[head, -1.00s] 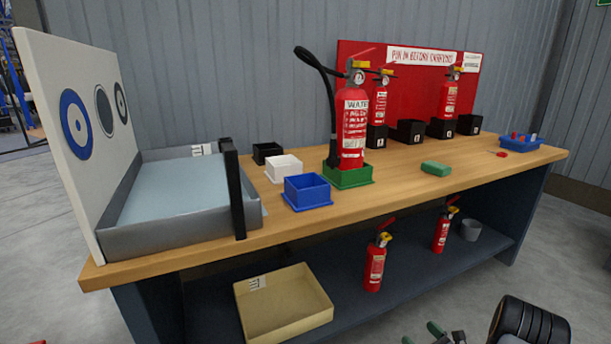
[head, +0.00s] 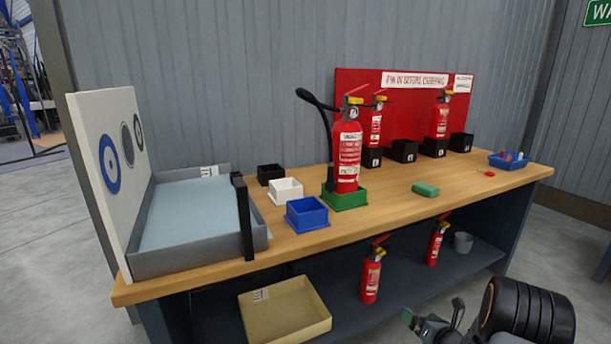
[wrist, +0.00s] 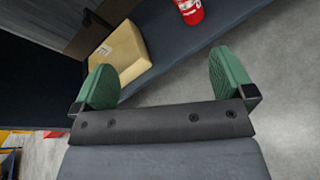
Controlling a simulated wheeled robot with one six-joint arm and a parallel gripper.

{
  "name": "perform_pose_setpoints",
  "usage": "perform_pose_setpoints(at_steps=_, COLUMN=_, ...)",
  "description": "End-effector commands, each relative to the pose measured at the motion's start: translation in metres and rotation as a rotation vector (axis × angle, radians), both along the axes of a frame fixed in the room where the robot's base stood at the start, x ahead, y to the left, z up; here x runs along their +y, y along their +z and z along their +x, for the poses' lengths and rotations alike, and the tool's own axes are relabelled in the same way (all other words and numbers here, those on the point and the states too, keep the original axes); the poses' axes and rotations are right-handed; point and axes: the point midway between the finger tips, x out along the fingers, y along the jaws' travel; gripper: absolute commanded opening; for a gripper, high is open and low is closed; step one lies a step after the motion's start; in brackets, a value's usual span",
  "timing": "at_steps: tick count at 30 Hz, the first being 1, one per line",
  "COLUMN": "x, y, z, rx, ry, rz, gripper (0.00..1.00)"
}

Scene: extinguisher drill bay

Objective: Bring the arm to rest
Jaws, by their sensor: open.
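My gripper (wrist: 165,85) is open and empty in the wrist view, its two green finger pads spread apart with the bench's lower shelf and grey floor beyond them. In the head view only part of it (head: 430,325) shows at the bottom right, beside my dark arm, in front of the bench and clear of it. A large red extinguisher (head: 347,160) with a black hose stands upright in the green box (head: 345,201) on the wooden bench (head: 390,205).
The lower shelf holds two red extinguishers (head: 370,280) (head: 435,245), a tan box (head: 285,315) and a grey cup (head: 463,242). On the bench are a grey tray (head: 255,238), white (head: 286,190) and blue (head: 306,215) boxes, and a green block (head: 425,189). Open floor lies in front.

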Motion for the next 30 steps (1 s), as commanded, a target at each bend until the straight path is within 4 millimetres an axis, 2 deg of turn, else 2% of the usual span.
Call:
perform_pose_setpoints(at_steps=1, x=0.003, y=0.039, z=0.005, rx=0.036, ry=-0.043, rz=0.038, gripper=1.0)
perform_pose_setpoints(at_steps=2, x=0.003, y=0.055, z=0.007, rx=0.064, ry=-0.081, rz=0.072, gripper=1.0)
perform_pose_setpoints(at_steps=5, x=0.009, y=0.122, z=0.01, rx=0.166, ry=-0.243, rz=0.222, gripper=1.0)
perform_pose_setpoints(at_steps=6, x=0.013, y=0.153, z=0.009, rx=0.207, ry=-0.326, rz=0.301, gripper=1.0)
perform_pose_setpoints(at_steps=8, x=0.019, y=0.199, z=0.004, rx=0.263, ry=-0.464, rz=0.437, gripper=1.0)
perform_pose_setpoints(at_steps=9, x=0.025, y=0.229, z=-0.003, rx=0.295, ry=-0.559, rz=0.534, gripper=1.0)
perform_pose_setpoints(at_steps=12, x=0.042, y=0.298, z=-0.026, rx=0.359, ry=-0.8, rz=0.794, gripper=1.0)
perform_pose_setpoints(at_steps=14, x=0.055, y=0.337, z=-0.044, rx=0.386, ry=-0.944, rz=0.958, gripper=1.0)
perform_pose_setpoints(at_steps=15, x=0.064, y=0.362, z=-0.058, rx=0.4, ry=-1.039, rz=1.067, gripper=1.0)
perform_pose_setpoints(at_steps=18, x=0.09, y=0.416, z=-0.096, rx=0.443, ry=-1.264, rz=1.332, gripper=1.0)
perform_pose_setpoints(at_steps=21, x=0.116, y=0.458, z=-0.136, rx=0.473, ry=-1.483, rz=1.572, gripper=1.0)
perform_pose_setpoints(at_steps=24, x=0.138, y=0.49, z=-0.172, rx=0.499, ry=-1.674, rz=1.756, gripper=1.0)
perform_pose_setpoints(at_steps=27, x=0.157, y=0.511, z=-0.202, rx=0.522, ry=-1.833, rz=1.881, gripper=1.0)
perform_pose_setpoints(at_steps=30, x=0.169, y=0.525, z=-0.224, rx=0.535, ry=-1.954, rz=1.959, gripper=1.0)
